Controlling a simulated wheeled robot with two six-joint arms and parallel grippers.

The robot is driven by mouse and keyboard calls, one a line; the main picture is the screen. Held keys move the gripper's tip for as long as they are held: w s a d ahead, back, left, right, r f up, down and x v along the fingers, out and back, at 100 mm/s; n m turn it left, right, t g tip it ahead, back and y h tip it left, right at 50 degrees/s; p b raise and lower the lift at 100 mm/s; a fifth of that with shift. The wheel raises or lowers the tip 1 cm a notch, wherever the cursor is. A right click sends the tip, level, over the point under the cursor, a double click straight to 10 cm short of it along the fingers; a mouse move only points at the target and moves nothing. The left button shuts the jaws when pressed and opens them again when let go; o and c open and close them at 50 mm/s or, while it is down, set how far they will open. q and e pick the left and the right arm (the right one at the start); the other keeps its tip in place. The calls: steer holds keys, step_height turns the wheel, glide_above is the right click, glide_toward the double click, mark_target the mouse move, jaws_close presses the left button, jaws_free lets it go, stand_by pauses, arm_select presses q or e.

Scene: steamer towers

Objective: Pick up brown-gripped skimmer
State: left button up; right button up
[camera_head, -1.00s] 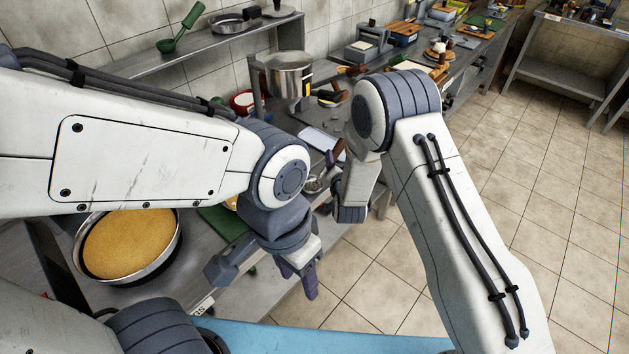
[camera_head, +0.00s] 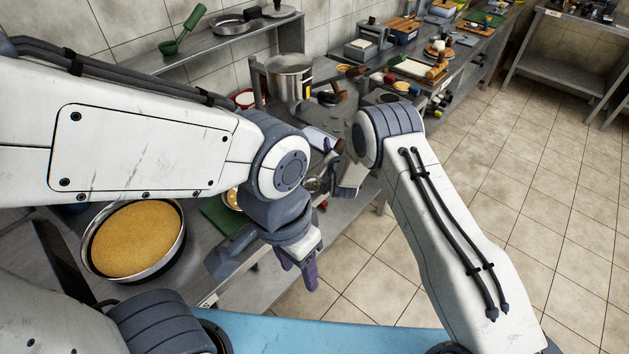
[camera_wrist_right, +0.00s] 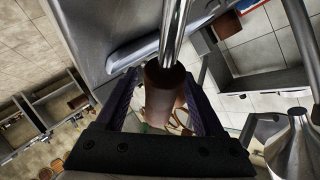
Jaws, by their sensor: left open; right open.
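The skimmer's brown grip (camera_wrist_right: 162,98) lies between the two purple fingers of my right gripper (camera_wrist_right: 160,80) in the right wrist view. Its shiny metal shaft (camera_wrist_right: 174,35) runs up out of the frame, and its head is out of view there. The fingers stand apart, with a gap visible on each side of the grip. In the head view my right wrist (camera_head: 350,178) is over the counter's front edge, and the fingers are mostly hidden. My left gripper (camera_head: 300,268) is open and empty, pointing down in front of the counter.
A large round pan with a yellow-brown filling (camera_head: 137,238) stands on the counter at left. Several utensils and trays crowd the far counter. The tiled floor (camera_head: 520,200) at right is clear.

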steer(key=shift+c, duration=0.3)
jaws_close()
stand_by(1.1)
